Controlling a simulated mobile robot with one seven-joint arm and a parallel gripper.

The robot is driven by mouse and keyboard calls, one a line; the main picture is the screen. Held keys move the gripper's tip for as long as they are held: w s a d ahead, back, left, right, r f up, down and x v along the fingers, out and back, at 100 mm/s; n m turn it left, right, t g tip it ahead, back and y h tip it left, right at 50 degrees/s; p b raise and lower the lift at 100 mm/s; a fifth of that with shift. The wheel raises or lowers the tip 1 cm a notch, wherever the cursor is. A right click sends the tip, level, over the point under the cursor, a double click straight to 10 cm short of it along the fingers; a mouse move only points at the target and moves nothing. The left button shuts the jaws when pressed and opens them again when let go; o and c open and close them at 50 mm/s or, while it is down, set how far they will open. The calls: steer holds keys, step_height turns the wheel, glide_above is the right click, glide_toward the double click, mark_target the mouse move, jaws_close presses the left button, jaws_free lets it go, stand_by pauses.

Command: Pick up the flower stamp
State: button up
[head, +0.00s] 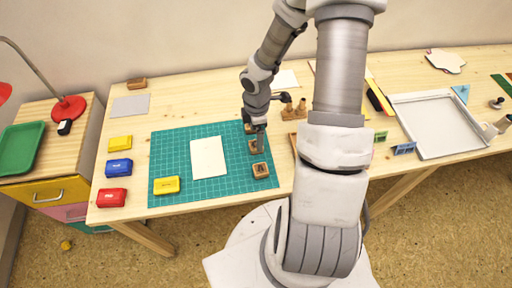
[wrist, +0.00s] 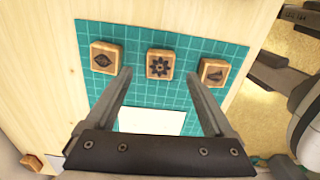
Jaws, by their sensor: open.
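The flower stamp (wrist: 160,64) is a small wooden block with a dark flower on its top face. It is the middle of three blocks in the wrist view, and in the head view it is the middle block (head: 253,147), partly hidden by my gripper. My gripper (wrist: 158,75) is open and empty, its fingertips to either side of the flower stamp and apparently above it. It also shows over the mat in the head view (head: 260,142). A leaf-like stamp (wrist: 105,57) lies to the left and another stamp (wrist: 213,73) to the right.
The stamps lie on a green cutting mat (head: 220,190) with white paper (head: 208,158) and a yellow inkpad (head: 166,185). Yellow (head: 120,143), blue (head: 118,168) and red (head: 111,198) inkpads stand left of it. Wooden pieces (head: 298,110) stand behind right. A white tray (head: 393,110) is farther right.

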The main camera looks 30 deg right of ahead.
step_height(320, 180, down, 4)
steer(key=shift+a+f+b, duration=0.1)
steer(key=shift+f+b, duration=0.05)
steer(key=shift+b, duration=0.45)
jaws_close()
step_height(320, 180, up, 5)
steer(key=shift+p, duration=1)
steer(key=s+d+r+p, duration=0.3)
steer(key=s+d+r, duration=0.3)
steer(key=s+d, duration=0.2)
steer(key=shift+d, duration=0.2)
